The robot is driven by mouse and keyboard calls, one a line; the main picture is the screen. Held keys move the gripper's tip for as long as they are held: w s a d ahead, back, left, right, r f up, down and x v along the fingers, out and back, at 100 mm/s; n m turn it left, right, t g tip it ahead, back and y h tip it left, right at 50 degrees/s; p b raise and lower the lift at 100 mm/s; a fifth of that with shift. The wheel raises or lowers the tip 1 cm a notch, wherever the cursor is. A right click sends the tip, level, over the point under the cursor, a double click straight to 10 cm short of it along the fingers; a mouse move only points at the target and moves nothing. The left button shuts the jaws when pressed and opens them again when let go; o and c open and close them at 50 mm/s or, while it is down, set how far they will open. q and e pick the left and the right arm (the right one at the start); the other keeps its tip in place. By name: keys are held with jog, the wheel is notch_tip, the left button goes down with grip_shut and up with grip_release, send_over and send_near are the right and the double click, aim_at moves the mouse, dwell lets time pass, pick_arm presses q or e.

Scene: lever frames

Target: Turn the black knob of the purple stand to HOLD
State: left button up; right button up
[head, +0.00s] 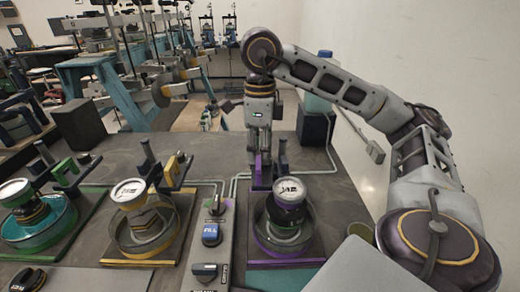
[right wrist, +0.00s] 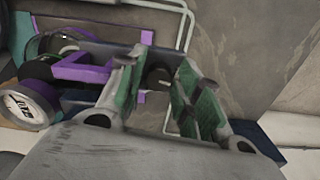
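The purple stand has a purple-rimmed round base (head: 284,248) with a labelled pot on it, a purple lever (head: 262,170) and a dark upright post (head: 282,153) behind the pot. Black knobs show on the grey panel to its left: a small upper one (head: 216,207) and a larger front one (head: 206,272). Their markings are too small to read. My right gripper (head: 259,148) points down at the purple lever and post. In the right wrist view its two green-padded fingers (right wrist: 160,95) are apart, with a dark rounded part (right wrist: 158,77) beyond and between them. My left gripper is out of view.
A blue FILL knob (head: 211,234) sits on the panel. Yellow (head: 150,240) and green (head: 35,232) stands are to the left. A dark box (head: 315,127) with a teal container on it stands behind right, near the wall. Bare tabletop lies behind the stands.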

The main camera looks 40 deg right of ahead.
jog(key=c, duration=0.7)
jog(key=shift+c, duration=0.2)
